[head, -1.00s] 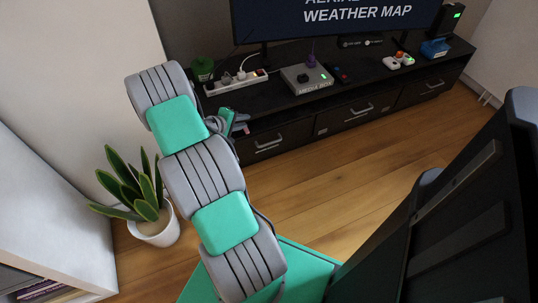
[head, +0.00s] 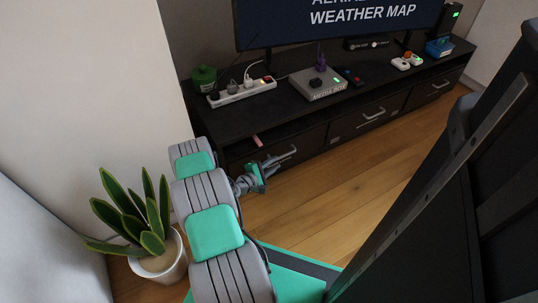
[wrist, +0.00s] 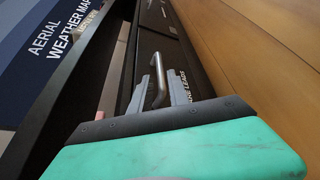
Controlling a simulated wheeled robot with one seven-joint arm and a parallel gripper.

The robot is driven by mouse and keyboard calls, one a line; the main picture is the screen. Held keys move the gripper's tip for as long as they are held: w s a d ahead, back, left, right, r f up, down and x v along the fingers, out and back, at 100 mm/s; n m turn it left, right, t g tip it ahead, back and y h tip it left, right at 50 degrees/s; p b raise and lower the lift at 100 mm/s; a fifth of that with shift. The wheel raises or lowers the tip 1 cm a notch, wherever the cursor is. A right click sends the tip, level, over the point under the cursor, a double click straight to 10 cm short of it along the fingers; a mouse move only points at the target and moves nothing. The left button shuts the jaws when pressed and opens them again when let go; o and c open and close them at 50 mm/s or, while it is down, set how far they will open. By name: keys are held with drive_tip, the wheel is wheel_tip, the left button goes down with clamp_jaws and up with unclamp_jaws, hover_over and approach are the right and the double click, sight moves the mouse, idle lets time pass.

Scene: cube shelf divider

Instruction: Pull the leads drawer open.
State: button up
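The leads drawer (wrist: 132,62) fills the middle of the wrist view, dark-fronted, with a label (wrist: 187,92) partly hidden by my gripper and ending in "LEADS". Its metal bar handle (wrist: 158,78) stands between the two grey fingers of my gripper (wrist: 160,92). The fingers are apart, one on each side of the handle; I cannot tell whether they touch it. In the head view my gripper (head: 266,168) is in front of the left drawer of the black TV cabinet, by its handle (head: 287,155).
The cabinet top (head: 225,118) holds a power strip (head: 242,92), a grey media box (head: 318,84) and a green pot (head: 204,79). A potted plant (head: 158,262) stands near my arm. Wooden floor (head: 350,175) is clear before the cabinet.

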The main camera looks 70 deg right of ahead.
sight(284, 155)
drive_tip(key=b+x, duration=0.3)
drive_tip(key=x, duration=0.4)
drive_tip(key=shift+w+f, duration=0.15)
drive_tip(key=shift+w, duration=0.05)
drive_tip(key=shift+s+d, duration=0.1)
drive_tip(key=shift+d, duration=0.25)
clamp_jaws()
idle(0.9)
